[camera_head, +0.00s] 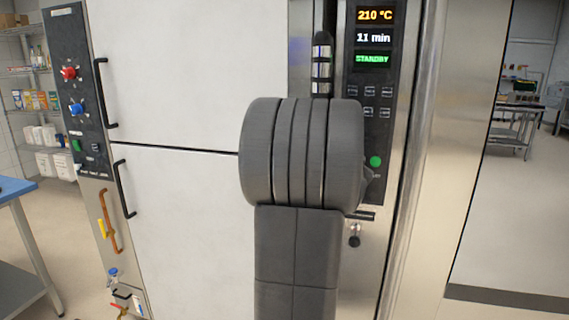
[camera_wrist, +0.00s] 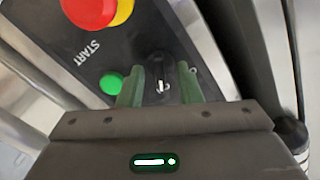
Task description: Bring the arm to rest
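In the head view my dark grey arm (camera_head: 297,250) rises in front of the oven's control panel (camera_head: 385,130) and hides part of it. My gripper is hidden there. In the wrist view my gripper (camera_wrist: 161,72) has its two green fingers apart, one on each side of a black knob with a white mark (camera_wrist: 161,88). I cannot tell whether the fingers touch the knob. A green button (camera_wrist: 111,83) sits left of the fingers, near the word START.
A red and yellow button (camera_wrist: 90,10) is at the wrist view's top. The display (camera_head: 373,36) reads 210 °C, 11 min, STANDBY. White oven doors (camera_head: 165,80) with black handles stand left. A blue-topped table (camera_head: 15,188) is far left; open floor (camera_head: 520,240) shows right.

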